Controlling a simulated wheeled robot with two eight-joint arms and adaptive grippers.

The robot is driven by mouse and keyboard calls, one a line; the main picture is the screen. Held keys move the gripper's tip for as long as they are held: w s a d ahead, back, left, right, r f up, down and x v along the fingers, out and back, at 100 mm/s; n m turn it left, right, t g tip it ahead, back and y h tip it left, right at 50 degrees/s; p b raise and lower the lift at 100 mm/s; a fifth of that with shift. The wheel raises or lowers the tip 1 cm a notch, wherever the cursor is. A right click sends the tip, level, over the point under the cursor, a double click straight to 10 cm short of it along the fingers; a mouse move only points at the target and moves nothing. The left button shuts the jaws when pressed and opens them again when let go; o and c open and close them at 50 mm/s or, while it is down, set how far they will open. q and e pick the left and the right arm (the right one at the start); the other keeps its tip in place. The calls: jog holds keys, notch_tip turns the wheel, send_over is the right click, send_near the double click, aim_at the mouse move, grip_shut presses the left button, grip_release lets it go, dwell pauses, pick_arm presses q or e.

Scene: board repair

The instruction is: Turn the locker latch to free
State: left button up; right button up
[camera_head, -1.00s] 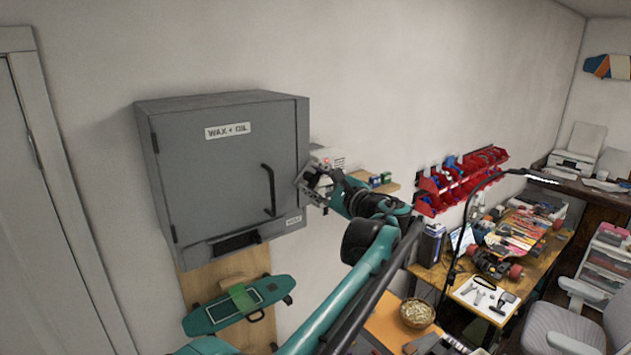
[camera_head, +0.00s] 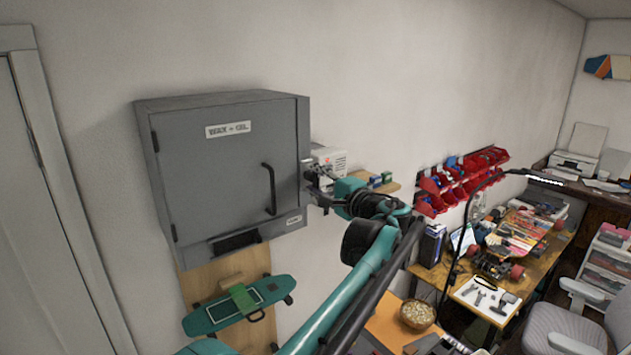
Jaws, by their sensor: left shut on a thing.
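The grey locker (camera_head: 212,185) hangs on the wall at the left, with its door shut. It has a "WAX + OIL" label (camera_head: 228,129) and a black vertical handle (camera_head: 269,189) near the door's right edge. My left gripper (camera_head: 312,180) is at the locker's right side, just right of the handle. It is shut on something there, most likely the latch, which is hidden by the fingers. My right gripper is not in view.
A green skateboard deck (camera_head: 239,307) is mounted on a wooden panel below the locker. A small shelf (camera_head: 388,187) and red parts bins (camera_head: 461,180) are on the wall to the right. A cluttered workbench (camera_head: 548,262) and a grey chair (camera_head: 566,318) stand farther right.

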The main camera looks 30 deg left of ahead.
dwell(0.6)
pick_arm(q)
jog(key=o, duration=1.2)
jog(key=v, duration=1.2)
jog(key=shift+s+f, duration=0.1)
